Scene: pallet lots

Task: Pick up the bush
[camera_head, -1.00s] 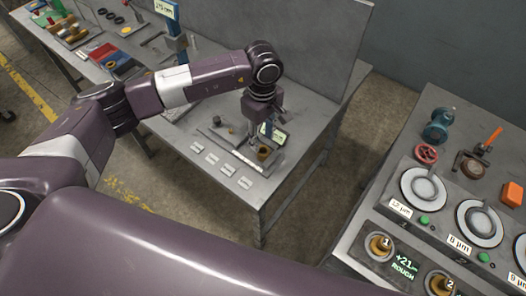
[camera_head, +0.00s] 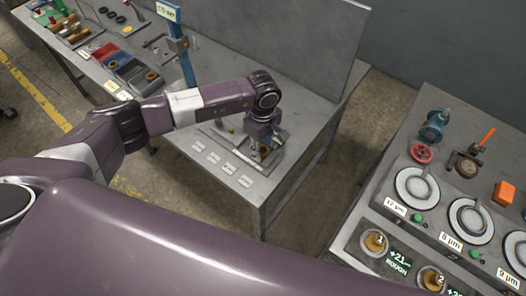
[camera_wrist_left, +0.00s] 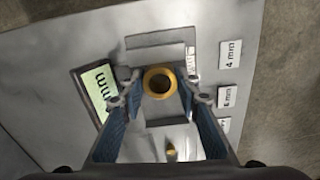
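The bush is a small brass ring. In the left wrist view the bush (camera_wrist_left: 160,82) stands on a grey fixture, its hole facing the camera. My left gripper (camera_wrist_left: 160,95) points down over it. Its two blue-padded fingers stand on either side of the bush, with gaps visible between ring and fingers. In the head view my left gripper (camera_head: 262,148) is low over the grey fixture on the near end of the bench and largely hides the bush. My right gripper is not in view.
A small green display (camera_wrist_left: 100,88) sits close beside the left finger. White size labels (camera_head: 214,158) lie on the bench (camera_head: 240,197) near its front edge. A blue post (camera_head: 187,65) stands farther back. A second bench with round plates (camera_head: 418,187) is at right.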

